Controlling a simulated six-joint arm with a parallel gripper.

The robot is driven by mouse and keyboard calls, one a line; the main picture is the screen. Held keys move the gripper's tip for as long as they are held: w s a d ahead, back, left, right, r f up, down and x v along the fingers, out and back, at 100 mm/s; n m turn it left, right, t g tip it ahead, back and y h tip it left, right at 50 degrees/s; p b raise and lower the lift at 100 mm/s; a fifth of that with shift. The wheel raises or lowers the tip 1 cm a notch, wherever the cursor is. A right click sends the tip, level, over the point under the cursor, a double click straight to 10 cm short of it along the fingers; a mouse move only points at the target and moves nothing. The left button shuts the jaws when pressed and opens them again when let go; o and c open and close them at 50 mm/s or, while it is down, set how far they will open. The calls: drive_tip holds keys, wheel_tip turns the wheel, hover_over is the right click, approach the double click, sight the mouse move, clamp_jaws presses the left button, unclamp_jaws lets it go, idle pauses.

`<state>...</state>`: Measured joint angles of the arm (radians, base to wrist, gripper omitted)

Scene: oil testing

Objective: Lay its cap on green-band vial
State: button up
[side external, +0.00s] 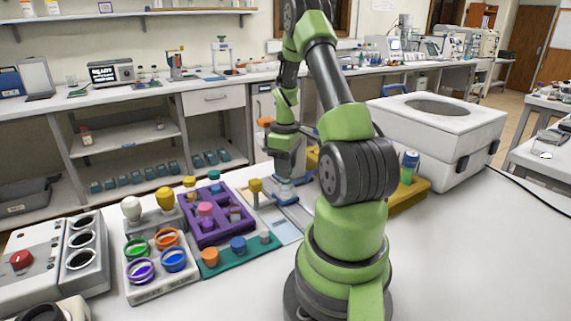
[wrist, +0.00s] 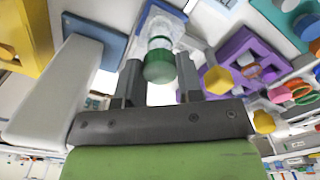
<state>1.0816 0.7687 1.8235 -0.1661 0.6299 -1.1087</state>
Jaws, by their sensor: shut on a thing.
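My gripper (wrist: 159,82) is shut on a green cap (wrist: 159,68) in the wrist view, with one dark finger on each side of it. A clear vial (wrist: 161,28) with pale contents lies in line with the cap, just beyond it. I cannot tell whether cap and vial touch, and a green band on the vial is not clear to see. In the side view my gripper (side external: 289,165) is low over a grey and blue stand (side external: 293,190) behind the purple rack; the cap and vial cannot be made out there.
The purple rack (side external: 222,232) holds several capped vials. In front are a teal mat (side external: 228,259) with coloured caps and a white tray (side external: 157,290) with coloured rings. A yellow-topped piece (side external: 255,186) stands near my gripper. A white box (side external: 437,122) stands at right.

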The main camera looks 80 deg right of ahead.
idle(0.3)
drive_tip(key=o, duration=1.3)
drive_tip(key=shift+r, duration=0.1)
drive_tip(key=shift+r, duration=3.45)
drive_tip(key=w+a+r+m+t+h, duration=0.1)
drive_tip(key=w+a+r+t, duration=0.15)
drive_tip(key=a+r, duration=0.5)
drive_tip(key=w+a+r+t, duration=0.1)
drive_tip(key=w+a+r, duration=0.35)
drive_tip(key=a, duration=0.55)
drive_tip(key=s+a+r+t+y, duration=0.1)
drive_tip(key=s+a+t, duration=0.1)
drive_tip(key=s+a, duration=0.2)
drive_tip(key=s+a+r+m+t+y, duration=0.1)
drive_tip(key=s+a, duration=0.3)
drive_tip(key=a, duration=0.6)
drive_tip(key=shift+r+m+t+y, duration=0.3)
drive_tip(key=shift+r+t+y, duration=0.1)
drive_tip(key=shift+y, duration=0.1)
